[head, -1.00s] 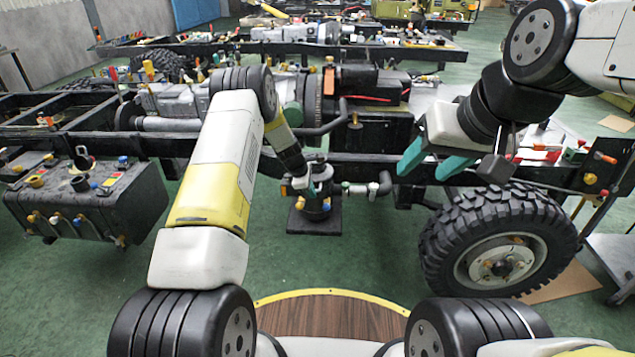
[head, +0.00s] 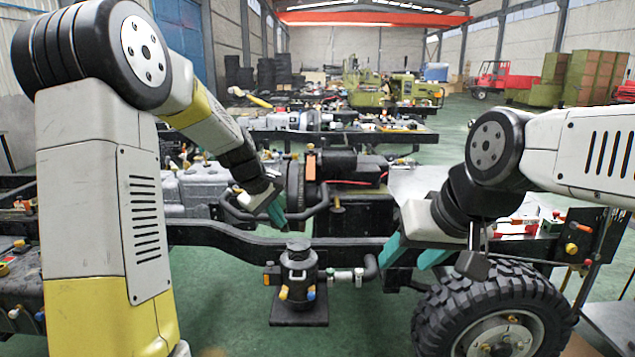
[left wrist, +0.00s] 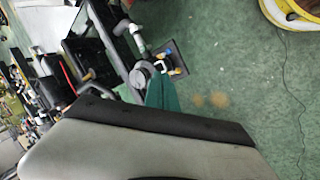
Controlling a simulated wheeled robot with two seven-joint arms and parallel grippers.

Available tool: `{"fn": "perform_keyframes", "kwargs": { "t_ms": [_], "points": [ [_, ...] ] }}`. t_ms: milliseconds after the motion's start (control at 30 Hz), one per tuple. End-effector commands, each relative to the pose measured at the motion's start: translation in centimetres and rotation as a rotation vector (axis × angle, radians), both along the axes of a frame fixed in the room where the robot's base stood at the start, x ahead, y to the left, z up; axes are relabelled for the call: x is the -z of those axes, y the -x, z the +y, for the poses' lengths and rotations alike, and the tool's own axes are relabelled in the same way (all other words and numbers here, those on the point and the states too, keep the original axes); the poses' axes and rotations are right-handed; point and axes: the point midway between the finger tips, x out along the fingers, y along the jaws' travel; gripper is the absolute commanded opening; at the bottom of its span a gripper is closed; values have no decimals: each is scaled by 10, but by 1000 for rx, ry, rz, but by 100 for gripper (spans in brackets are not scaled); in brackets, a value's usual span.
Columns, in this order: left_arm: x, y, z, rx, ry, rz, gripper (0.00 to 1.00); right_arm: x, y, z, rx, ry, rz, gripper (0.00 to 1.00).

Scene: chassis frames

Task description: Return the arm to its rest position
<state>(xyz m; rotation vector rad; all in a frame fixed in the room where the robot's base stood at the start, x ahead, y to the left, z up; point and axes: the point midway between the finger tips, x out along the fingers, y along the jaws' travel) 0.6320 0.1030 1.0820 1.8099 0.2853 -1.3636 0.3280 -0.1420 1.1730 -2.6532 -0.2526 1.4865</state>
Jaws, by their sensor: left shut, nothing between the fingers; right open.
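My left arm rises at the left of the head view and bends over to the right. Its gripper (head: 277,212), with teal fingers, is shut and empty, in front of the chassis frame (head: 215,236) and above and left of a black pump-like unit (head: 298,268). In the left wrist view the teal fingertip (left wrist: 163,94) shows past the grey gripper body, with nothing held. My right gripper (head: 412,258) is open and empty, left of and above the tyre (head: 440,312). My left arm hides part of the chassis on the left.
The black unit stands on a dark square plate (head: 299,318). A dark round engine part (head: 296,185) sits on the frame behind my left gripper. More chassis frames (head: 345,137) and a green machine (head: 370,92) stand behind. Open green floor (head: 465,112) lies at the back right.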

Motion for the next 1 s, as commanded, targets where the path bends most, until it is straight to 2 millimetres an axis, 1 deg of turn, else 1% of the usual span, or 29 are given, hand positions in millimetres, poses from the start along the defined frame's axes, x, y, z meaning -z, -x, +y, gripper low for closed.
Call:
{"fn": "perform_keyframes", "kwargs": {
  "t_ms": [33,67,100,167,200,267,300,367,400,433,500,600,700,800,900,1000],
  "points": [
    [-22,21,3,48,-24,-32,0,0,0,0,0,0,0,52],
    [-32,33,4,79,-39,-48,0,0,0,0,0,0,0,52],
    [-44,50,6,122,-62,-68,0,0,0,0,0,0,0,52],
    [-60,76,9,184,-97,-100,0,0,0,0,0,0,0,52],
    [-70,93,11,224,-122,-119,0,0,0,0,0,0,0,52],
    [-81,120,14,284,-158,-149,0,0,0,0,0,0,0,52],
    [-88,138,17,324,-185,-168,0,0,0,0,0,0,0,52],
    [-95,165,20,382,-225,-197,0,0,0,0,0,0,0,52],
    [-99,183,22,420,-251,-215,0,0,0,0,0,0,0,52],
    [-101,196,24,449,-273,-229,0,0,0,0,0,0,0,52],
    [-102,225,27,514,-321,-258,0,0,0,0,0,0,0,52],
    [-101,260,32,590,-383,-292,0,0,0,0,0,0,0,52],
    [-96,284,36,647,-431,-315,0,0,0,0,0,0,0,52],
    [-93,298,38,681,-461,-327,0,0,0,0,0,0,0,52],
    [-91,304,39,697,-473,-332,0,0,0,0,0,0,0,52],
    [-91,304,39,697,-473,-332,0,0,0,0,0,0,0,52]
  ]
}}
